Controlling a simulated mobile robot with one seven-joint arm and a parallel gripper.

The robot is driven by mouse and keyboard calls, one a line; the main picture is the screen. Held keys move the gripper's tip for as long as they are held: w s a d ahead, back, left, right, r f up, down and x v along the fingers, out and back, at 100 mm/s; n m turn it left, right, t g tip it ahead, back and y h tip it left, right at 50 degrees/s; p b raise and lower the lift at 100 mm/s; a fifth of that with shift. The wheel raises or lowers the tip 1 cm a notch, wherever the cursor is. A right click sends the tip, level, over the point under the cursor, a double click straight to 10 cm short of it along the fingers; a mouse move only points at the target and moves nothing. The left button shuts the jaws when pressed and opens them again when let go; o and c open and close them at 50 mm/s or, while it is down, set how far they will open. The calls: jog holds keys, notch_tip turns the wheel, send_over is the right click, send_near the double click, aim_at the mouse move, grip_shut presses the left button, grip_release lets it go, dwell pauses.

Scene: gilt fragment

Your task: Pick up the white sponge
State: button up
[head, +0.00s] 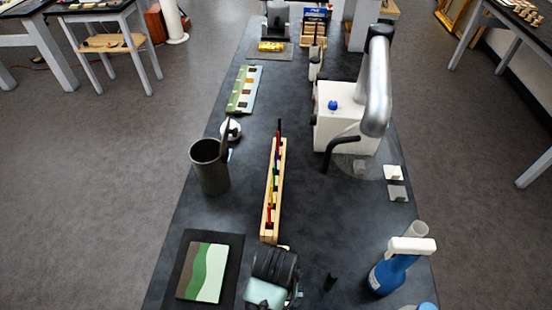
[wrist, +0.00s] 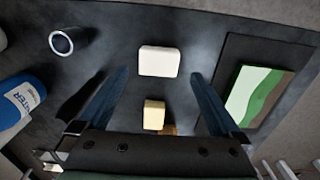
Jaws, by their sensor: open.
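A white, rounded block that looks like the white sponge (wrist: 160,61) lies on the dark tabletop in the wrist view. My gripper (wrist: 159,76) is open, with its two blue-grey fingers spread wide. The sponge is centred between the fingers' lines and appears just beyond their tips, with nothing held. A smaller cream-yellow block (wrist: 154,114) shows between the fingers, closer to the palm. In the head view my gripper (head: 272,272) is a dark shape at the bottom centre. I cannot make out the white sponge there; the gripper may hide it.
A green-and-white painted panel (wrist: 259,97) lies on a dark board to the right in the wrist view. A blue spray bottle (head: 392,272) stands at the right. A wooden rack (head: 273,195) and a grey-green canister (head: 210,168) stand farther back. Bare table surrounds the sponge.

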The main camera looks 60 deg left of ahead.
jog(key=shift+f+p, duration=0.4)
jog(key=shift+f, duration=2.1)
jog(key=c, duration=1.3)
notch_tip(320, 180, up, 10)
jog(key=shift+r+b, duration=0.1)
jog(key=shift+b, duration=0.2)
jog(key=shift+c, duration=0.2)
jog(key=o, duration=0.7)
jog(key=shift+w, duration=0.1)
jog(key=c, duration=0.4)
jog(key=shift+p, duration=0.3)
jog(key=shift+c, duration=0.3)
